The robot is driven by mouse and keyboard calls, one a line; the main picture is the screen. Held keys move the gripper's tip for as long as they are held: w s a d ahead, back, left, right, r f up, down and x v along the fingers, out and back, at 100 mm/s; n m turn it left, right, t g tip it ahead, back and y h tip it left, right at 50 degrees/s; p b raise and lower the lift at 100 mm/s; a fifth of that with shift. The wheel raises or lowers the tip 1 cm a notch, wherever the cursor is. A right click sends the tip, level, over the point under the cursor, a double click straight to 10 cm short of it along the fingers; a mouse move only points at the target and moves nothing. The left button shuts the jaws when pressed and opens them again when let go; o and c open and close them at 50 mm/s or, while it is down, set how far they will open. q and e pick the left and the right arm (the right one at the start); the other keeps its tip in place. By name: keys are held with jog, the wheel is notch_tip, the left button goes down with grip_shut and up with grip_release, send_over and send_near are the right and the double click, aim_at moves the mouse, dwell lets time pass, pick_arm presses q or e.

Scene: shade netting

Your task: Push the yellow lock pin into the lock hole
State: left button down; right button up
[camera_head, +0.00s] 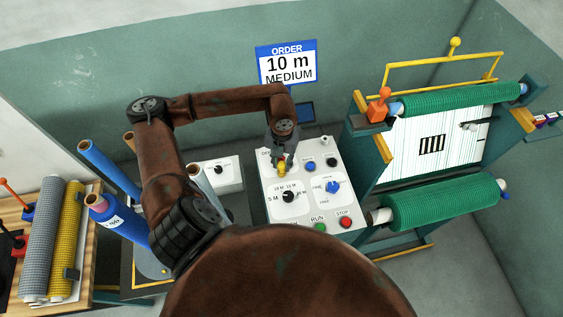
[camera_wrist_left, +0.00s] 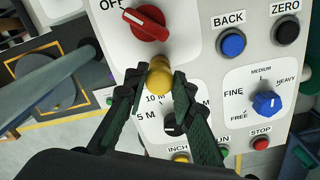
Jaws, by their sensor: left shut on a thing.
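The yellow lock pin (camera_wrist_left: 160,72) shows as a round yellow head between my left fingertips in the left wrist view. In the head view the pin (camera_head: 281,169) is a small yellow spot on the control panel (camera_head: 335,150). My left gripper (camera_head: 283,163) points down at the panel's upper left part and is shut on the pin. In the wrist view the gripper's dark fingers (camera_wrist_left: 158,77) stand on both sides of the yellow head, above the length dial. The lock hole is hidden, and I cannot tell how deep the pin sits. My right gripper is not in view.
A red switch (camera_wrist_left: 146,24) marked OFF is close beside the fingers. The panel also has a blue BACK button (camera_wrist_left: 232,43), a black ZERO button (camera_wrist_left: 286,31) and a blue knob (camera_wrist_left: 267,103). A machine with green netting rolls (camera_head: 440,203) stands right. Colored rolls stand left.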

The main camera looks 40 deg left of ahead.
aim_at(282, 164)
pick_arm(q)
jog(key=shift+f, duration=0.1)
jog(key=c, duration=1.5)
grip_release()
jog(key=shift+c, duration=0.2)
notch_tip(282, 164, up, 12)
